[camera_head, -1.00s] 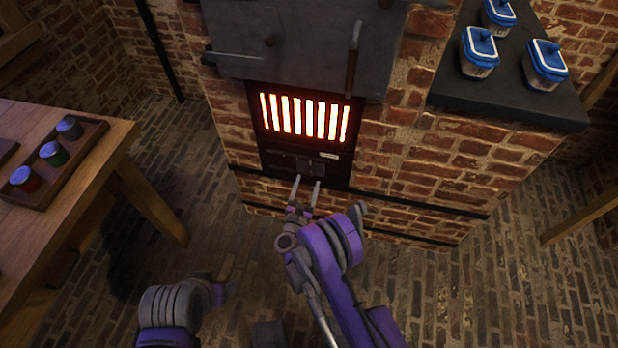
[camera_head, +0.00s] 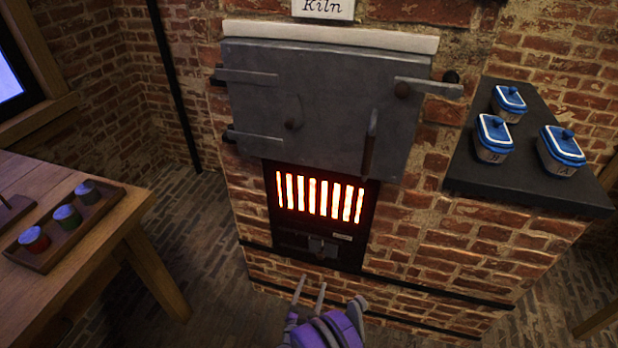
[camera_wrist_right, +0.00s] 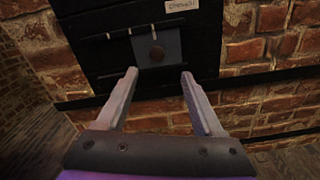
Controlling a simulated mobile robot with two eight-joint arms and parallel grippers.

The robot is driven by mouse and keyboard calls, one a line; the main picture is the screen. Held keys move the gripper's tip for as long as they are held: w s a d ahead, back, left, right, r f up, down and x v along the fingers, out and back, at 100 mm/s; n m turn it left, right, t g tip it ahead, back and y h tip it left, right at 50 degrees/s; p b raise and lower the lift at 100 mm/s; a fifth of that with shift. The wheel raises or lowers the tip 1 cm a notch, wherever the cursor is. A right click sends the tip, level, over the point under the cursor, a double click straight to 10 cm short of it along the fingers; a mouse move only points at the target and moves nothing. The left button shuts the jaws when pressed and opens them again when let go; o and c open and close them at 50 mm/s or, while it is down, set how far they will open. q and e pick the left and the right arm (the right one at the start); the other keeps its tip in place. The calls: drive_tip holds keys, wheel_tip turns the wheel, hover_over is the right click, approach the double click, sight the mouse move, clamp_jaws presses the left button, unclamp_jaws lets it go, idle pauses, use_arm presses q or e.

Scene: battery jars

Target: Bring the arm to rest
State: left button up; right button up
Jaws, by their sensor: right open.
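My right gripper (camera_head: 310,293) shows at the bottom middle of the head view, low in front of the kiln (camera_head: 320,110). Its two grey fingers are apart with nothing between them. My left gripper is out of the head view.
The kiln's grey door (camera_head: 330,100) is closed above a glowing grate (camera_head: 320,197). Several blue-lidded jars (camera_head: 493,140) stand on a dark slab (camera_head: 470,178) at the right.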

drive_tip(key=w+a+r+n+y, duration=0.1)
drive_tip(key=w+r+n+y, duration=0.2)
drive_tip(key=r+n, duration=0.35)
drive_tip(key=w+r+n+y, duration=0.2)
drive_tip(key=r+n+y, duration=0.1)
drive_tip(key=r+n, duration=0.3)
drive_tip(key=s+d+r+n+g+y, duration=0.1)
drive_tip(key=s+r+n+g+y, duration=0.2)
drive_tip(key=r+n, duration=0.7)
drive_tip(key=s+d+f+n+g+h, duration=0.1)
drive_tip(key=s+d+f+n+g, duration=0.15)
drive_tip(key=s+d+n, duration=0.55)
drive_tip(key=s+d+f+n+g+h, duration=0.15)
drive_tip(key=s+n+g, duration=0.3)
drive_tip(key=s, duration=0.75)
drive_tip(key=s+d+f+n+g+h, duration=0.1)
drive_tip(key=s+d+n+g, duration=0.2)
drive_tip(key=s+d+n, duration=0.55)
use_arm(q)
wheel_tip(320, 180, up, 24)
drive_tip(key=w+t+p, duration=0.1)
drive_tip(key=p, duration=2)
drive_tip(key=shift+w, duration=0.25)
use_arm(e)
wheel_tip(320, 180, up, 24)
drive_tip(key=a+t, duration=0.1)
drive_tip(key=a, duration=0.1)
drive_tip(key=shift+s+m, duration=0.45)
